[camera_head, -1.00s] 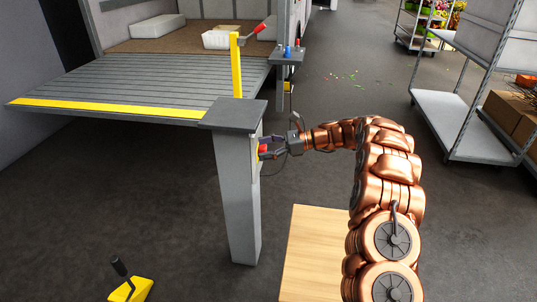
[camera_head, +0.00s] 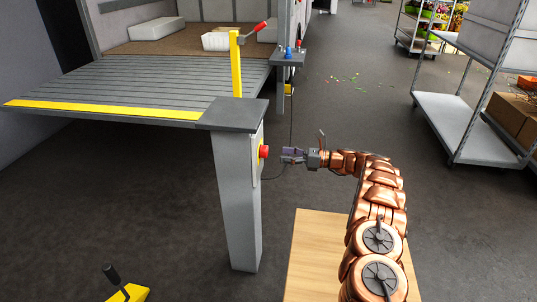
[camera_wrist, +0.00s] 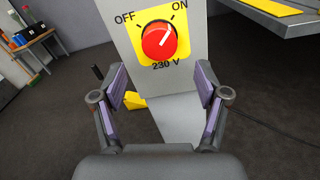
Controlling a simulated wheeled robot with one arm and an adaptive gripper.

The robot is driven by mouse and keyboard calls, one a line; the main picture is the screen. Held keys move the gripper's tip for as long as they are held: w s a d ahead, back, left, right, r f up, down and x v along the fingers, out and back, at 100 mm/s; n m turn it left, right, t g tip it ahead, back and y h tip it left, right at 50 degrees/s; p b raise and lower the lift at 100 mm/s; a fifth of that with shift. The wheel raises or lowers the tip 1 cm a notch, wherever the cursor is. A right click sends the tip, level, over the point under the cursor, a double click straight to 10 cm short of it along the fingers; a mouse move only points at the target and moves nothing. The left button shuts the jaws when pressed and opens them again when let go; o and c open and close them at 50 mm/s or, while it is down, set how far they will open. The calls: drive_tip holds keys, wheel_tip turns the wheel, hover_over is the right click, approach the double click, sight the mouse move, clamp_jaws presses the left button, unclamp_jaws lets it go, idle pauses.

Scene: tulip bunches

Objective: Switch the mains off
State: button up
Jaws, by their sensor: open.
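The mains switch is a round red knob (camera_wrist: 159,42) on a yellow plate (camera_wrist: 181,17) marked OFF, ON and 230 V. Its white pointer line leans up and right, toward ON. In the head view the red knob (camera_head: 264,151) sticks out from the right face of a grey post (camera_head: 235,190). My gripper (camera_head: 284,154) is to the right of the knob, a short gap away and not touching it. In the wrist view my gripper (camera_wrist: 160,88) is open and empty, its fingers spread below the knob on both sides.
A ribbed platform (camera_head: 150,88) with a yellow edge strip adjoins the post. A red-handled lever (camera_head: 253,30) and a small control stand (camera_head: 288,58) are behind. A wooden surface (camera_head: 310,250) lies below my arm. A shelf trolley (camera_head: 455,125) stands right. A yellow-based object (camera_head: 130,293) sits front left.

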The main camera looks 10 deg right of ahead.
sight(267, 153)
drive_tip(key=x, duration=0.6)
drive_tip(key=shift+a, duration=0.2)
drive_tip(key=c, duration=1.2)
drive_tip(key=shift+o, duration=0.2)
